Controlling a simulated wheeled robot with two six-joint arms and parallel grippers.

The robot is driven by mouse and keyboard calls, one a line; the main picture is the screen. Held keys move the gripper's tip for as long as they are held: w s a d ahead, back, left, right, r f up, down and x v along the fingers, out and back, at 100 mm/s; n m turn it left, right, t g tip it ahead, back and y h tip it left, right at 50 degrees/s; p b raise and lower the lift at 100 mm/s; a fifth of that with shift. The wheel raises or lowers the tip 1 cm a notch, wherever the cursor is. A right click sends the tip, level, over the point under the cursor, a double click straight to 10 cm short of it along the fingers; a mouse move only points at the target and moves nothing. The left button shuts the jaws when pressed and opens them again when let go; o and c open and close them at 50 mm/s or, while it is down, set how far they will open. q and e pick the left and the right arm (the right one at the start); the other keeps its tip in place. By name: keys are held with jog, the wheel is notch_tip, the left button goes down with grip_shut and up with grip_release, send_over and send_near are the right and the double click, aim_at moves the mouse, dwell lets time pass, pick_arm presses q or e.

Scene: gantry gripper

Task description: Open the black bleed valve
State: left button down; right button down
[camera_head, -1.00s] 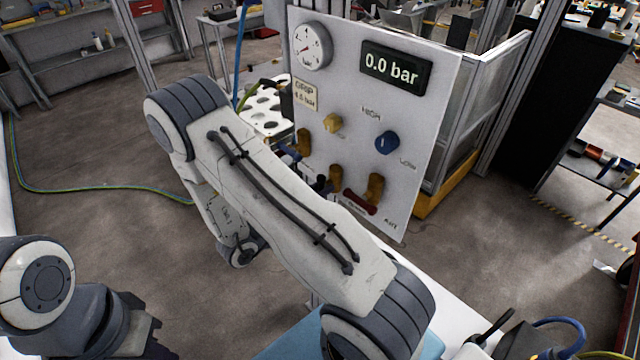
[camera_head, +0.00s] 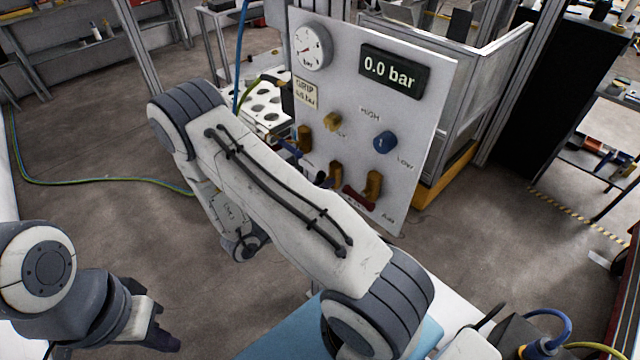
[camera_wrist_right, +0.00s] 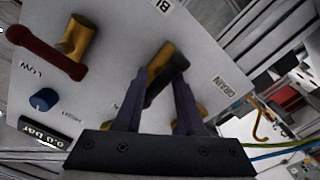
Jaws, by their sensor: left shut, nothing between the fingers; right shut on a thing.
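The black bleed valve has a yellow-brown body (camera_head: 336,172) low on the upright white panel, partly hidden by my right arm. In the right wrist view its black handle (camera_wrist_right: 168,80) lies slantwise in front of the yellow body (camera_wrist_right: 160,58). My right gripper (camera_wrist_right: 158,95) is shut on this black handle, with one finger on either side. In the head view my right gripper is largely hidden behind my own arm. My left gripper (camera_head: 165,340) is shut and empty at the lower left, well away from the panel.
The panel (camera_head: 420,150) carries a dial gauge (camera_head: 311,46), a display (camera_head: 394,72) reading 0.0 bar, a blue knob (camera_head: 384,142) and a red-handled valve (camera_head: 358,198). The red handle (camera_wrist_right: 45,52) sits left of my right fingers. Open floor lies left.

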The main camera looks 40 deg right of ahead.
jog(key=c, duration=0.6)
grip_release()
jog(key=a+b, duration=0.3)
jog(key=a, duration=0.7)
jog(key=shift+s+a+b, duration=0.25)
jog(key=shift+s+b, duration=0.15)
jog(key=shift+s, duration=0.05)
